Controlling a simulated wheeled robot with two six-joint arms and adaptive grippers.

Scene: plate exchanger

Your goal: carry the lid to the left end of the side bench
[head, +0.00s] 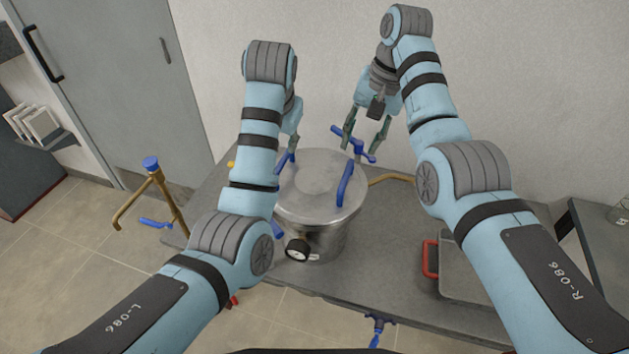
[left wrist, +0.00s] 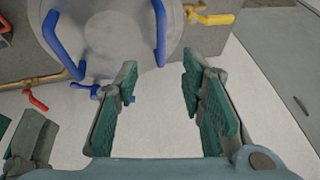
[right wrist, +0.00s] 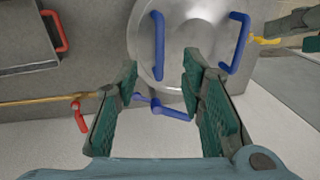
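The round grey metal lid (head: 318,172) sits on a steel vessel (head: 325,238) in the middle of the head view. It has a right blue handle (head: 345,184) and a left blue handle (head: 285,161), the left one partly hidden by my left arm. My right gripper (head: 366,142) is open and empty, behind the lid and beside a blue valve handle (head: 355,147). My left gripper is mostly hidden in the head view. In the left wrist view my left gripper (left wrist: 161,72) is open and empty, short of the lid (left wrist: 110,38). A grey bench (head: 605,245) shows partly at the right edge.
A brass pipe with a blue cap (head: 151,163) rises at the left. A gauge (head: 297,249) is on the vessel's front. A grey plate with a red handle (head: 430,259) lies to the right. A yellow valve handle (left wrist: 215,18) is near the lid.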

